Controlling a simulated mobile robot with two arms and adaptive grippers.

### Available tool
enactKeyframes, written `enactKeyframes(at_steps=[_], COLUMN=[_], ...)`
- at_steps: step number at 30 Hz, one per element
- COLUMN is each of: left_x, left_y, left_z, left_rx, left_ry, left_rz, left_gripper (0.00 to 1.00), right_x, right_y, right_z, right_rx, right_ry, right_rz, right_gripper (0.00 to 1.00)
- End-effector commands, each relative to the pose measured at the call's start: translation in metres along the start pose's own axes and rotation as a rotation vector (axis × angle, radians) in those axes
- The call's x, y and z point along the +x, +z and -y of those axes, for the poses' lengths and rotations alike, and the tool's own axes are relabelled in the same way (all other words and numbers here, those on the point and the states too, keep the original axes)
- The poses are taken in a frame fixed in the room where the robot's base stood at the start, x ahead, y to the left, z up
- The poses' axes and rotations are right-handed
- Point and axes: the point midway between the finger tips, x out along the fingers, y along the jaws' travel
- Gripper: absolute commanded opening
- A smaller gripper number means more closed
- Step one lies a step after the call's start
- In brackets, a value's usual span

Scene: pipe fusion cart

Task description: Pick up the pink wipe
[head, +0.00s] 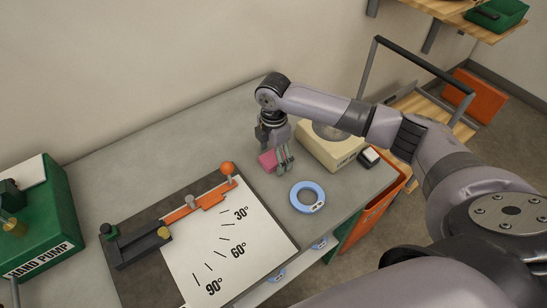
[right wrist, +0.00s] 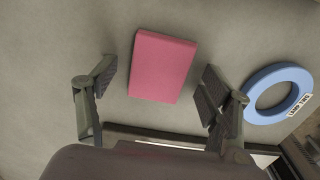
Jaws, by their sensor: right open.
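The pink wipe (right wrist: 162,66) is a small flat pink block on the grey bench. In the right wrist view it lies ahead of and between the fingers of my right gripper (right wrist: 157,88). The fingers are spread wide, and I see gaps on both sides of the wipe. In the head view the wipe (head: 267,160) shows partly, with my right gripper (head: 275,155) pointing down over it and hiding some of it. My left gripper is not in view.
A blue ring (head: 307,197) with a label lies close by on the bench, also in the wrist view (right wrist: 277,93). The angle board (head: 225,250) with an orange lever (head: 195,210) and a green hand pump (head: 40,225) are left.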

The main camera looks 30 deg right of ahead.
Motion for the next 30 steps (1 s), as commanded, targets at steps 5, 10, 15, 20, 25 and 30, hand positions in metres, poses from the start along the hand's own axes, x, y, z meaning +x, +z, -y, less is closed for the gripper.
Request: enactKeyframes(at_steps=[5,10,15,20,25,30], left_x=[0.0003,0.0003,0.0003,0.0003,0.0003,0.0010], left_y=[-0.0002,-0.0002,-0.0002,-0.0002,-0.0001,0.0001], left_z=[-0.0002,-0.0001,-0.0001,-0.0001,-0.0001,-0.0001], left_rx=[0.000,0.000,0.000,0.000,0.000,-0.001], left_ry=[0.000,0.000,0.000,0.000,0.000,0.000], left_rz=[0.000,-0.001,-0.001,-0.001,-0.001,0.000], left_gripper=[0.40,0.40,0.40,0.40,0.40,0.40], right_x=[0.0000,-0.0002,-0.0004,-0.0004,-0.0004,-0.0036], right_y=[-0.0001,-0.0001,0.0000,0.0000,0.0001,0.0000], right_z=[0.0000,0.0000,0.0000,0.0000,0.0000,-0.0004], right_rx=[0.000,0.000,0.000,0.000,0.000,0.000], right_ry=[0.000,0.000,0.000,0.000,0.000,0.001], right_rz=[0.000,0.000,0.000,0.000,0.000,0.000], right_gripper=[0.69,0.58,0.47,0.36,0.35,0.35])
